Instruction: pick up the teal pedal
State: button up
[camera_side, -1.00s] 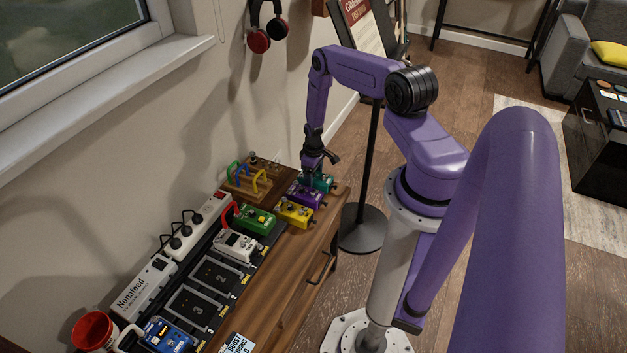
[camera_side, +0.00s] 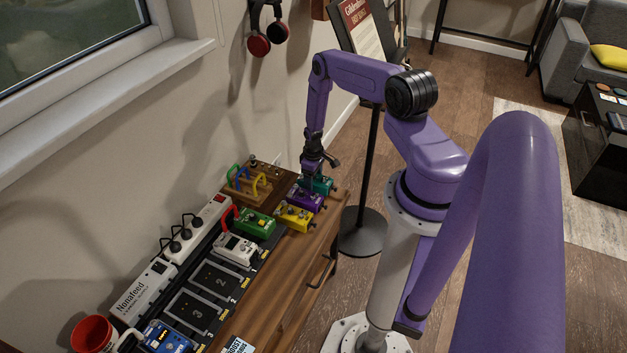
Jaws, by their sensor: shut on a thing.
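The teal pedal (camera_side: 322,186) is at the far end of the wooden cabinet top, beside the purple pedal (camera_side: 304,199). My gripper (camera_side: 312,176) reaches down from above and is shut on the teal pedal. The gripper hides part of the pedal. The pedal appears to be at the height of the cabinet top; any gap under it cannot be made out.
The purple and yellow (camera_side: 294,217) pedals stand close by, with a green pedal (camera_side: 256,224) and a white pedal (camera_side: 236,249) on the pedalboard (camera_side: 188,323). A wooden rack with coloured cables (camera_side: 262,196) is to the left. A black stand (camera_side: 364,236) rises beyond the cabinet.

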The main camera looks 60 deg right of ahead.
jog(key=shift+r, duration=0.4)
notch_tip(320, 180, up, 2)
jog(key=shift+s+a+r, duration=2.2)
jog(key=shift+s+r, duration=0.55)
jog(key=shift+r, duration=0.95)
jog(key=shift+s+a+r, duration=2.2)
jog(key=shift+s+r, duration=0.5)
jog(key=shift+r, duration=1)
jog(key=w+a+f, duration=0.1)
jog(key=w+a, duration=1.6)
jog(key=a, duration=1)
jog(key=w+a, duration=0.2)
jog(key=a, duration=1)
jog(key=shift+w+d+f, duration=0.1)
jog(key=shift+f, duration=3)
jog(key=shift+w+f, duration=0.1)
jog(key=shift+f, duration=3)
jog(key=shift+f, duration=0.6)
